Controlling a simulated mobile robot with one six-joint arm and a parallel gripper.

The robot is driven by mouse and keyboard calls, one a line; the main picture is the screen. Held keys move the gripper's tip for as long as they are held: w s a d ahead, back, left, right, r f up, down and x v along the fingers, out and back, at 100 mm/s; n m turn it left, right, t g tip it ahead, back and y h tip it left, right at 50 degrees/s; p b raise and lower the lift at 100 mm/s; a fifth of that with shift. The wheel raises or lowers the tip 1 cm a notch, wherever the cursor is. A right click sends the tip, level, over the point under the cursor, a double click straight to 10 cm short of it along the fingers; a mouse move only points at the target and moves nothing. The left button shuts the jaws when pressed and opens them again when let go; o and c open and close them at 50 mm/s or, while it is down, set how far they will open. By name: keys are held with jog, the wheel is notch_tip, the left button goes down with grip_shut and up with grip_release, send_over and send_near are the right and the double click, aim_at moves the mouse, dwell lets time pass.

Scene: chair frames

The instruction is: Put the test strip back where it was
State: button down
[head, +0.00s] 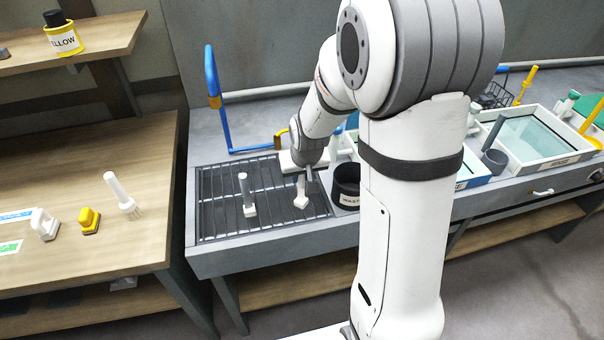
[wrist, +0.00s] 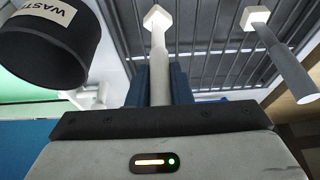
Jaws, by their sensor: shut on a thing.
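My gripper (head: 309,172) is above the right part of the dark slatted rack and points down. In the wrist view its blue fingers (wrist: 160,86) are shut on a pale rod with a white block at its far end (wrist: 157,20). I take this rod for the test strip; no label shows on it. In the head view its white block (head: 301,202) shows just below my gripper, at or just above the slats; I cannot tell if it touches. A similar piece with a grey handle (head: 243,183) stands on the rack to the left; it also shows in the wrist view (wrist: 280,55).
The slatted rack (head: 215,222) has free room at its left and front. A black waste bin (head: 346,186) stands close right of my gripper. A blue bent pipe (head: 216,100) rises behind. Trays (head: 540,135) stand farther right. A wooden table (head: 80,270) with brushes is at left.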

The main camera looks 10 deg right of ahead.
jog(key=shift+f, duration=0.2)
jog(key=c, duration=1.3)
grip_release()
jog(key=shift+r, duration=0.1)
jog(key=shift+r, duration=0.4)
jog(key=v, duration=1)
jog(key=s+r+g, duration=0.1)
jog(key=s+r, duration=0.2)
jog(key=s, duration=1.5)
jog(key=shift+d+r+b, duration=0.2)
jog(key=shift+d+b, duration=0.05)
jog(key=shift+b, duration=0.05)
